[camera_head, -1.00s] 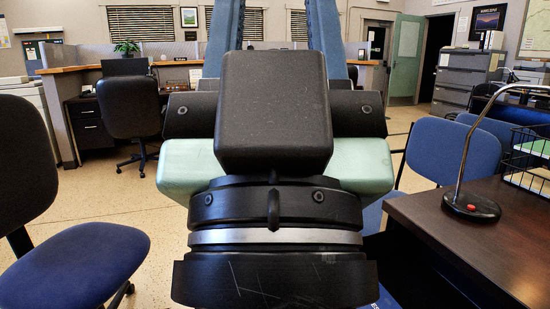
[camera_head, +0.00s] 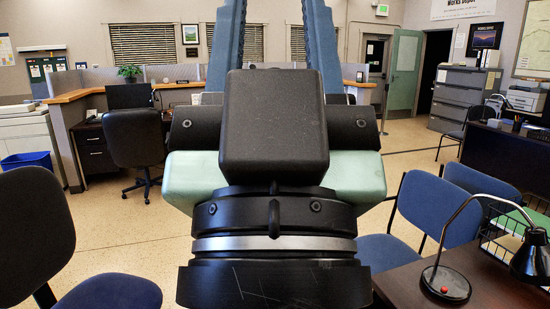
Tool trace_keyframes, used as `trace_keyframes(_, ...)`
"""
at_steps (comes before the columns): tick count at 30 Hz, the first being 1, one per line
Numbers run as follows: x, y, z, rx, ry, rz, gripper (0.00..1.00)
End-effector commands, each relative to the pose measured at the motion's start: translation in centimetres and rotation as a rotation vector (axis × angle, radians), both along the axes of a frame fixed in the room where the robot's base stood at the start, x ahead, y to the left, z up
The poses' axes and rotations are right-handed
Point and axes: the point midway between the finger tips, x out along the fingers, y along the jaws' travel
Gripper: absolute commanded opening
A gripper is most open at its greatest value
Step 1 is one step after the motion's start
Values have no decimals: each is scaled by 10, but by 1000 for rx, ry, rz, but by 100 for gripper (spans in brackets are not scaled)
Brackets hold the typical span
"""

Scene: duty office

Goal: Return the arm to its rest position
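My gripper (camera_head: 273,38) reaches away from the camera with its two blue-grey fingers pointing up in the picture. The fingers stand well apart and the back of the room shows between them, with nothing held. Their tips reach the top edge of the picture. My dark wrist (camera_head: 273,130), with pale green parts on both sides, fills the middle and hides the floor behind it.
A dark desk (camera_head: 400,287) with a black lamp (camera_head: 447,283) and wire tray (camera_head: 500,240) stands close at lower right. Blue chairs (camera_head: 430,203) are behind it. A blue-seated chair (camera_head: 110,292) is at lower left. Open floor (camera_head: 115,222) lies at left, before an office chair (camera_head: 137,145).

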Motion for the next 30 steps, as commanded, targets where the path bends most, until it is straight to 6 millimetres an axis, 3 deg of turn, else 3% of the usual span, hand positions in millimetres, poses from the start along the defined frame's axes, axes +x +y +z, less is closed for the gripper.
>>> trace_keyframes(1, 0, 0, 32, 0, 0, 0, 43)
trace_keyframes(6, 0, 0, 76, 0, 0, 0, 43)
trace_keyframes(9, 0, 0, 91, -1, 0, 1, 43)
trace_keyframes(13, 0, 0, 100, -1, 0, 1, 43)
trace_keyframes(23, 0, -4, 99, 0, 0, -9, 43)
trace_keyframes(30, -1, -32, 99, 0, 0, -73, 43)
